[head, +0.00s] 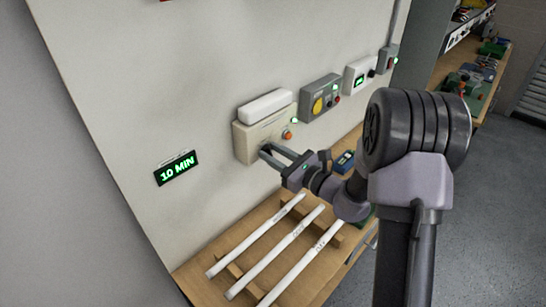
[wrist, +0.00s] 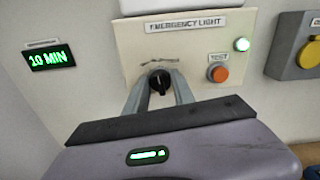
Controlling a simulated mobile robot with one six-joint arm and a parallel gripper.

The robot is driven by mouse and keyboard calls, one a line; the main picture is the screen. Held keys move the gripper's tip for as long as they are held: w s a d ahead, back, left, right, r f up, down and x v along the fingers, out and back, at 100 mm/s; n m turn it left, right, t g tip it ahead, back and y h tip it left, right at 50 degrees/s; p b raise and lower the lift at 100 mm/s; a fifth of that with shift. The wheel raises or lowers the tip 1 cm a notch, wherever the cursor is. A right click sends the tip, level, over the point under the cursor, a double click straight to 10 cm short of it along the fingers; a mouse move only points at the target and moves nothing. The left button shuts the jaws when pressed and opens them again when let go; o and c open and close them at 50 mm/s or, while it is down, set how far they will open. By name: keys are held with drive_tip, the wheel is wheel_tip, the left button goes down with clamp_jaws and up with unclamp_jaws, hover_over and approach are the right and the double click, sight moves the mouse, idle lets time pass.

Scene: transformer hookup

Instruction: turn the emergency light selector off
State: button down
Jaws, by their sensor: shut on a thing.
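The emergency light box (head: 240,143) is a beige panel with a white lamp housing on top, mounted on the wall. In the wrist view its panel (wrist: 190,55) reads EMERGENCY LIGHT. The black selector knob (wrist: 160,82) sits at the panel's lower left. My gripper (wrist: 159,88) has its two grey fingers on either side of the knob, shut on it. In the head view my gripper (head: 269,151) reaches the box's lower front, and its fingers hide the knob. A green lamp (wrist: 242,44) is lit on the panel. The knob's markings are too blurred to read.
An orange TEST button (wrist: 218,74) is close to the right of the knob. A green 10 MIN display (head: 176,168) hangs on the left. A grey box with a yellow knob (head: 318,104) is to the right. White tubes (head: 290,252) lie on the bench below.

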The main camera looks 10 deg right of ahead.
drive_tip(key=n+b, duration=0.1)
drive_tip(key=b, duration=0.1)
drive_tip(key=n+b, duration=0.1)
drive_tip(key=n, duration=0.1)
drive_tip(key=n+b, duration=0.1)
drive_tip(key=b, duration=0.1)
drive_tip(key=shift+f+n+b, duration=0.3)
drive_tip(key=shift+b, duration=0.05)
drive_tip(key=shift+r+n+b, duration=0.15)
drive_tip(key=shift+n+b, duration=0.75)
drive_tip(key=shift+b, duration=0.3)
drive_tip(key=c, duration=1.1)
unclamp_jaws()
drive_tip(key=shift+r, duration=0.1)
drive_tip(key=p+v, duration=0.2)
drive_tip(key=v, duration=1.5)
drive_tip(key=shift+s+d, duration=0.1)
drive_tip(key=shift+s, duration=0.2)
